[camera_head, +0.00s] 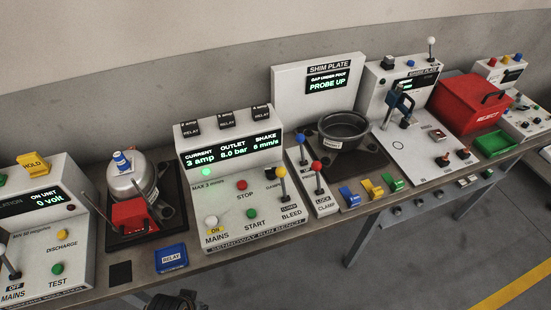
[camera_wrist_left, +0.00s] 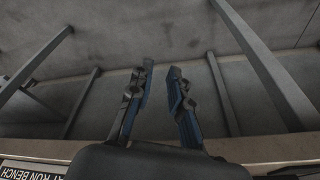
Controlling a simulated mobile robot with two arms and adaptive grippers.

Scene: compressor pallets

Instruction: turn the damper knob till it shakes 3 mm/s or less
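The run bench (camera_head: 215,225) stands in the middle of the head view. Its lit display (camera_head: 232,150) reads current 3 amp, outlet 8.0 bar and shake what looks like 6 mm/s; a label below says max 3 mm/s. A dark part of my left arm shows at the head view's bottom edge. My right gripper is not seen.
A compressor (camera_head: 133,175) and a blue relay (camera_head: 171,258) are at the left.

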